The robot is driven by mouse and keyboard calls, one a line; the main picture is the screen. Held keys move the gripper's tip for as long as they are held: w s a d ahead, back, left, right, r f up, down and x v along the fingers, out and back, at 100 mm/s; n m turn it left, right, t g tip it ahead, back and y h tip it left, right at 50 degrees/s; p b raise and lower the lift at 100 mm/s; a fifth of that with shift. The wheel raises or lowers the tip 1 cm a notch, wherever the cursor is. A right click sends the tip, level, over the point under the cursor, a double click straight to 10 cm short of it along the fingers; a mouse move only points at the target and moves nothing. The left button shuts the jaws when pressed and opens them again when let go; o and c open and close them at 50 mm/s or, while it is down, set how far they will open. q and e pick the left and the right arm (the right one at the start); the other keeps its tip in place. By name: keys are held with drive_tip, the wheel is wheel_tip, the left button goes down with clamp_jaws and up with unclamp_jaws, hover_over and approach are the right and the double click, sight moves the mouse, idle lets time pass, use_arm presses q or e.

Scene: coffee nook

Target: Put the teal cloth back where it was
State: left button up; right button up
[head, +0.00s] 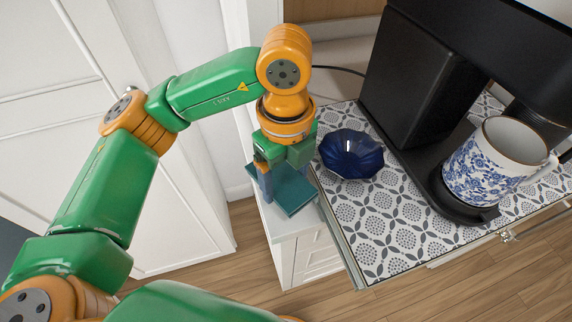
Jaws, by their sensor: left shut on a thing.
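The teal cloth (294,194) shows as a flat, dark teal square at the middle of the head view. It is at or just above the white cabinet top, left of the patterned surface; I cannot tell whether it touches the top. My left gripper (266,184) points down at the cloth's left part and is shut on it. The gripper and wrist hide the cloth's far left side. My right gripper is not in view.
A dark blue fluted bowl (350,153) stands on the patterned surface (385,232), close right of my left gripper. A black coffee machine (415,95) holds a blue-and-white mug (488,172) further right. The white cabinet top (283,220) has bare room in front of the cloth.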

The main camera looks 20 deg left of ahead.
sight(284, 185)
use_arm(q)
drive_tip(key=shift+w+a+f, duration=0.2)
drive_tip(key=shift+w+f, duration=0.05)
drive_tip(key=shift+f, duration=0.1)
drive_tip(key=f, duration=0.4)
drive_tip(key=shift+w+a, duration=0.1)
drive_tip(key=shift+w, duration=0.15)
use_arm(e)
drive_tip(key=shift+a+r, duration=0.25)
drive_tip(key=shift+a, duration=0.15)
use_arm(q)
drive_tip(key=shift+f, duration=0.1)
drive_tip(key=shift+f, duration=0.15)
drive_tip(key=o, duration=1.2)
drive_tip(key=shift+c, duration=0.2)
drive_tip(key=shift+r+p, duration=0.4)
drive_tip(key=shift+r, duration=0.05)
wheel_tip(284, 185, up, 12)
drive_tip(key=shift+f, duration=0.15)
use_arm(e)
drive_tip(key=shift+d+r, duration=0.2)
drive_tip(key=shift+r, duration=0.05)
